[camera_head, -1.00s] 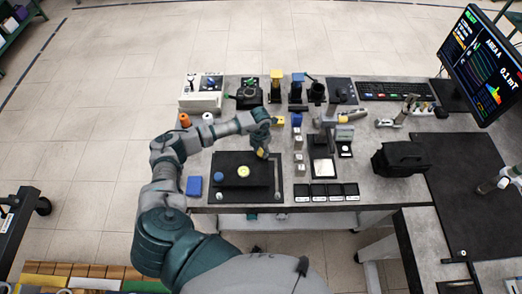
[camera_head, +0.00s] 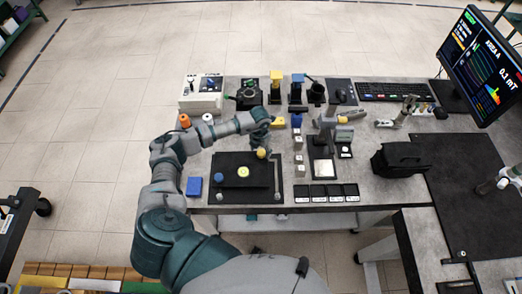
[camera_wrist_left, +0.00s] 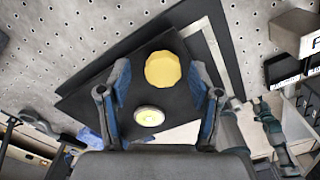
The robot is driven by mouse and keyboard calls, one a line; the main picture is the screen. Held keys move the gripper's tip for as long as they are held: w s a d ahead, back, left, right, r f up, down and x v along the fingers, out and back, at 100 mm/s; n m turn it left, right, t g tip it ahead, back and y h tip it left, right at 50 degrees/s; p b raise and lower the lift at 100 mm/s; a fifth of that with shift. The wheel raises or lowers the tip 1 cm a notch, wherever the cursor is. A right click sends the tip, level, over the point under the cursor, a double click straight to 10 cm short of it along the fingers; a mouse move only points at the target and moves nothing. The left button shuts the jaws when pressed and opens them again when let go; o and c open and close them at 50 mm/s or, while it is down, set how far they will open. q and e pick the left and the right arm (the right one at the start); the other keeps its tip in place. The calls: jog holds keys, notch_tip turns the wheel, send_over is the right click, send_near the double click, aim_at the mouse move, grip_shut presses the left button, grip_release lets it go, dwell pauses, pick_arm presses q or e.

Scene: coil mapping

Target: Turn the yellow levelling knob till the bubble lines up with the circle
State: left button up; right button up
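The black levelling plate (camera_head: 240,192) lies on the bench. It carries the yellow knob (camera_head: 262,153) at its far right, a blue knob (camera_head: 219,177) at its left and a round yellow-green bubble level (camera_head: 243,171). My left gripper (camera_head: 260,143) is at the yellow knob. In the left wrist view, my left gripper (camera_wrist_left: 160,85) is open, its fingers apart with the yellow knob (camera_wrist_left: 162,69) between and beyond their tips, not gripped. The bubble level (camera_wrist_left: 149,116) shows nearer; its bubble is too small to place. My right gripper (camera_head: 487,187) is partly visible at the right edge.
Small blocks (camera_head: 298,157) stand in a column right of the plate. A blue block (camera_head: 194,186) lies to its left, and orange (camera_head: 184,120) and white spools stand behind. A black bag (camera_head: 401,158) and a monitor (camera_head: 482,65) are at the right. A black mat (camera_head: 470,190) is mostly clear.

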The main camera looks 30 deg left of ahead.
aim_at(260, 151)
pick_arm(q)
jog(key=shift+f, duration=0.1)
notch_tip(260, 151, up, 12)
jog(key=shift+a, duration=0.15)
dwell(0.4)
dwell(0.3)
